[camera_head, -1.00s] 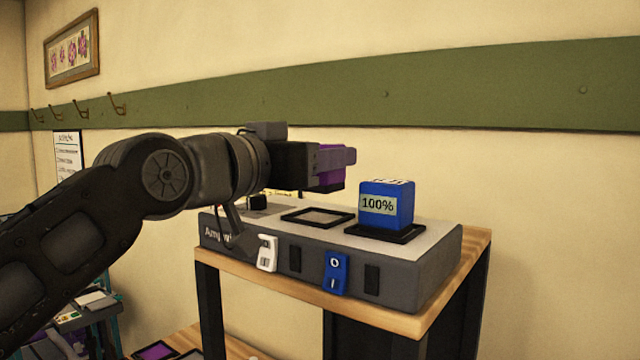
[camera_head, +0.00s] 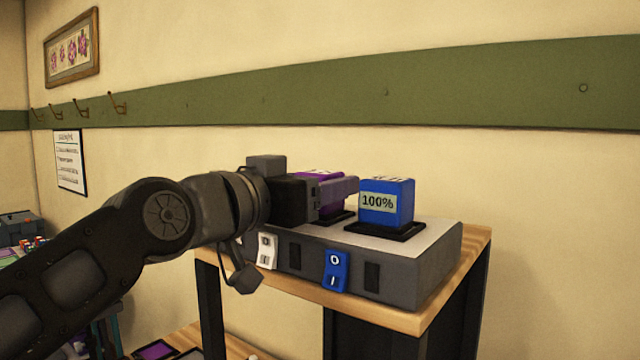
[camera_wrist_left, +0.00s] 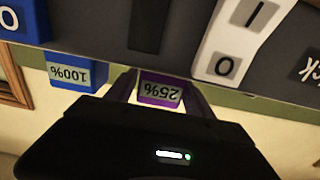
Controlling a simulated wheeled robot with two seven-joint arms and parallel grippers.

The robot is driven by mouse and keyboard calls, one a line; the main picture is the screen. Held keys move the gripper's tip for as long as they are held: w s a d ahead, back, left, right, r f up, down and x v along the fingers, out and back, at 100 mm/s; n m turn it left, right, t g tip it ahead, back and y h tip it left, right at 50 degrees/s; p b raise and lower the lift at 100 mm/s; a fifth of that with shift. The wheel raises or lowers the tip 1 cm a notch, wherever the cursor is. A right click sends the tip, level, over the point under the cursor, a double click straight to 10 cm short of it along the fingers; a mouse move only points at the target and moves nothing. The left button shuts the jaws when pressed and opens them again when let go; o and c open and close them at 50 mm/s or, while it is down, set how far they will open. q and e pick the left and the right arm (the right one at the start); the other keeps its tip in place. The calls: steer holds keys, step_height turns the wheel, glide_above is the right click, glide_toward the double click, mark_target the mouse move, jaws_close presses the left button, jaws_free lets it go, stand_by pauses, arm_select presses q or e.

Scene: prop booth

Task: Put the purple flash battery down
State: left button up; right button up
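The purple flash battery (camera_head: 330,207) is between the fingers of my left gripper (camera_head: 340,190). It also shows in the left wrist view (camera_wrist_left: 161,88), with a 25% label, upside down, and a finger against each side. In the head view the fingers hide much of it. It is at or just above the middle dark-rimmed slot (camera_head: 342,218) of the grey charger (camera_head: 430,260); I cannot tell whether it touches. My right gripper is not in view.
A blue battery (camera_head: 386,203) marked 100% stands in the slot just right of the purple one, close to my fingertips. A white switch (camera_head: 266,252) and a blue switch (camera_head: 335,272) are on the charger's front. The charger stands on a wooden table (camera_head: 415,322) by the wall.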

arm_select(q)
steer(key=shift+o, duration=0.8)
steer(key=shift+r, duration=0.15)
steer(key=shift+s+a, duration=0.1)
steer(key=shift+s, duration=0.05)
steer(key=b+v, duration=0.3)
steer(key=v, duration=0.1)
steer(key=shift+f+b, duration=0.3)
steer(key=shift+b, duration=0.05)
steer(key=b+v, duration=0.3)
steer(key=v, duration=0.4)
steer(key=shift+s+a+r, duration=0.2)
steer(key=shift+s+r, duration=0.1)
steer(key=shift+r, duration=0.05)
steer(key=shift+c, duration=0.4)
stand_by(0.9)
